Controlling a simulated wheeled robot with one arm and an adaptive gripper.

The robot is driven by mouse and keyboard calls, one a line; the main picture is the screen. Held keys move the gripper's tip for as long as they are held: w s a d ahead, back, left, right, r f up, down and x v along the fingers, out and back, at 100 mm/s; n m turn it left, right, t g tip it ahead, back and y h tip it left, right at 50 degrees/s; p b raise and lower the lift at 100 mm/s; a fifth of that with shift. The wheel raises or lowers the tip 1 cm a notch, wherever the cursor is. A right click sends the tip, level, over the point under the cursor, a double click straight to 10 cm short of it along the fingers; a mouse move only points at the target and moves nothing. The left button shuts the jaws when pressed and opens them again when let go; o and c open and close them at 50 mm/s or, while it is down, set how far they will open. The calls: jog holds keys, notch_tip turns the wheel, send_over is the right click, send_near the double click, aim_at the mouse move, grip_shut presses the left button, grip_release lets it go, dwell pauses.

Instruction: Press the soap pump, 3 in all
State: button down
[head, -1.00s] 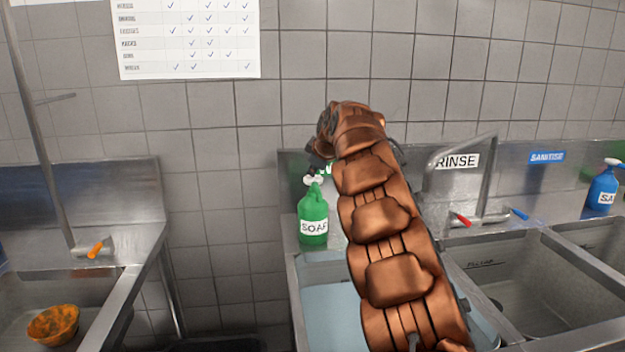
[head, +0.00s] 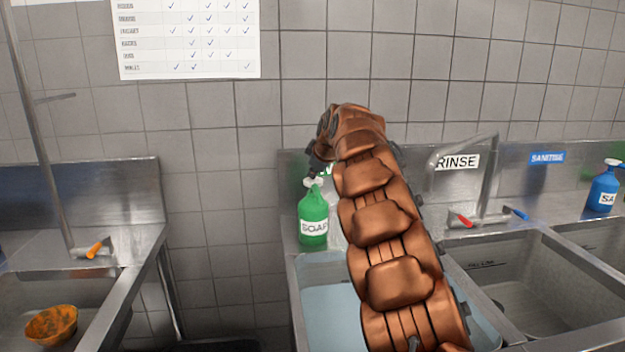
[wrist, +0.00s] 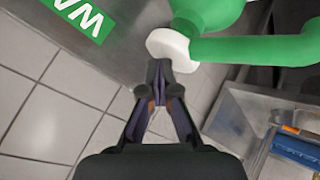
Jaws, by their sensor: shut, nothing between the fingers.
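The green soap bottle (head: 313,223) with a white label stands upright on the ledge behind the left basin. Its white pump top (head: 312,183) is partly covered by my gripper (head: 314,172), whose dark fingertips are right above or on it; I cannot tell if they touch. In the wrist view my gripper (wrist: 158,72) is shut and empty. Its fingertips point at a white round piece (wrist: 168,46) beside green parts (wrist: 265,48) and seem to overlap its edge.
My arm crosses the left basin (head: 315,300), which holds pale water. The rinse tap (head: 487,175) and a blue bottle (head: 603,188) stand to the right. An orange bowl (head: 52,325) lies in the far-left sink. A tiled wall is close behind.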

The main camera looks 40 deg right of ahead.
aim_at(314, 180)
jog(key=shift+f+b, duration=0.4)
jog(key=shift+f, duration=0.1)
dwell(0.3)
jog(key=shift+r, duration=0.15)
jog(key=shift+r+p, duration=0.85)
jog(key=shift+r, duration=0.45)
jog(key=shift+r+p, duration=1.45)
jog(key=shift+r, duration=1.1)
jog(key=r+m+y+p, duration=0.1)
jog(key=m+p, duration=0.3)
jog(key=r+m+y+p, duration=0.1)
jog(key=m+p, duration=0.3)
jog(key=r+m+y+p, duration=0.1)
jog(key=m+p, duration=0.3)
jog(key=m, duration=0.1)
jog(key=shift+d+r+y, duration=0.25)
jog(key=shift+r+y, duration=0.1)
jog(key=shift+y, duration=0.05)
